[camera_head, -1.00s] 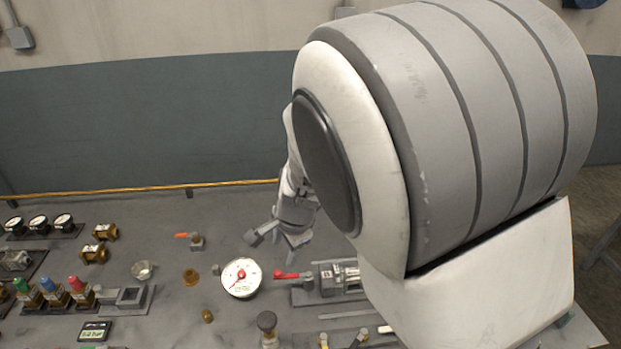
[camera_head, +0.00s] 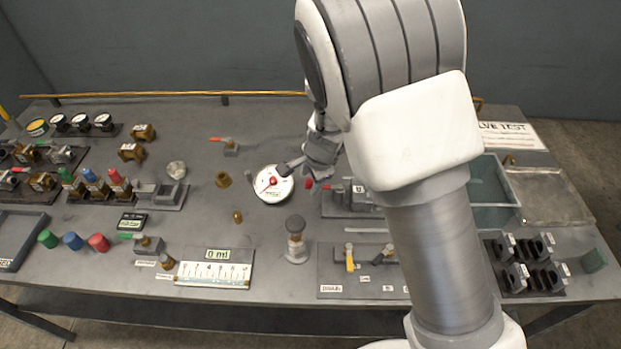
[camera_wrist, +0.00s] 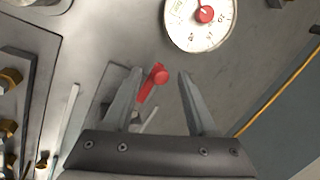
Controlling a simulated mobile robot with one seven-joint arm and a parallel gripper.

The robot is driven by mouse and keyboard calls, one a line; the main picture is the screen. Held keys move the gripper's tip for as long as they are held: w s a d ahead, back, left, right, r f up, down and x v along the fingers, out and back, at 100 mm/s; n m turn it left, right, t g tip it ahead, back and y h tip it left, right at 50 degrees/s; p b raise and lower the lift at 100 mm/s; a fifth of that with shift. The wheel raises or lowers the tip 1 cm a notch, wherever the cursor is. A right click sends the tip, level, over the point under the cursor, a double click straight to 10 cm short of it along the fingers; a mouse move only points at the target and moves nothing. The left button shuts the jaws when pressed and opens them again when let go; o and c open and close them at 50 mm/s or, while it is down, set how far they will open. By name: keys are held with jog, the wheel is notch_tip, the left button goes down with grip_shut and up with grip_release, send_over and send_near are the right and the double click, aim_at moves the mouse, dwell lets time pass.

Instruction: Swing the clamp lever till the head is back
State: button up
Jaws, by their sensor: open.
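The clamp lever has a red handle (camera_head: 309,183) and shows just right of the white gauge in the head view. Its grey clamp body (camera_head: 342,201) stands to the right on a plate, partly hidden by my arm. My gripper (camera_head: 299,172) is open just above the handle. The clamp head is not clearly visible.
A round white gauge (camera_head: 273,184) stands close to the left of my gripper. A plunger-like fitting (camera_head: 295,240) is in front, and a small red-handled valve (camera_head: 229,147) is behind left. A green-grey bin (camera_head: 497,190) is at right. Some bare bench lies left of the gauge.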

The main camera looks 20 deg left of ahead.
grip_shut()
jog(key=shift+w+a+r, duration=0.1)
jog(key=shift+w+r, duration=0.05)
jog(key=shift+r, duration=0.05)
dwell(1.1)
